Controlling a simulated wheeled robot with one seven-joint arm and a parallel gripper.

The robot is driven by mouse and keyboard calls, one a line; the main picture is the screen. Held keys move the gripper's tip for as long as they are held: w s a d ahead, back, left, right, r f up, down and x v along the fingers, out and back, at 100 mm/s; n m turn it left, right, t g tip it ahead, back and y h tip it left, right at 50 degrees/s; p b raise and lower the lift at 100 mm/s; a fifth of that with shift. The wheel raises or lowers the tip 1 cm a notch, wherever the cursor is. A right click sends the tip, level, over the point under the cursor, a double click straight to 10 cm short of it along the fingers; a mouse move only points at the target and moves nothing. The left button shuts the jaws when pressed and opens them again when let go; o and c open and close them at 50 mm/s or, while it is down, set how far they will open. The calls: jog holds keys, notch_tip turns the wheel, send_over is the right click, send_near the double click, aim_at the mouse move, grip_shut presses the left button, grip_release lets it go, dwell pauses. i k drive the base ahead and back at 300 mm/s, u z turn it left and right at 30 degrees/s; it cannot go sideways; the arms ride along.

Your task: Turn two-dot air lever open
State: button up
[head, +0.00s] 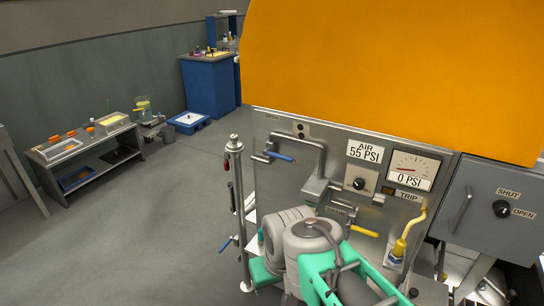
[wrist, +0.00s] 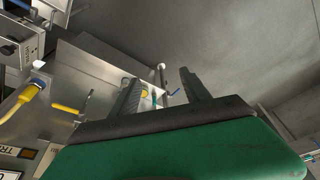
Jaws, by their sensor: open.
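A plate with two dark dots (head: 301,130) is on the machine's grey front panel. A blue-handled lever (head: 280,157) sits just below and left of it on a bent pipe, its handle lying nearly level. My gripper (wrist: 158,78) is open and empty in the wrist view, its two dark fingers spread apart. A blue handle (wrist: 175,92) shows beyond and between the fingers, apart from them; I cannot tell which lever it belongs to. In the head view my arm hides the fingers.
A yellow lever (head: 363,231) and a yellow pipe fitting (head: 400,247) are lower on the panel. Another blue handle (head: 225,243) is by a metal post (head: 237,200). The air gauge label (head: 365,151) reads 55 PSI. Open floor (head: 170,220) lies left.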

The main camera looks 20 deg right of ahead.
aim_at(266, 152)
jog(key=z, duration=0.55)
jog(key=i, duration=0.55)
jog(key=u, duration=2.2)
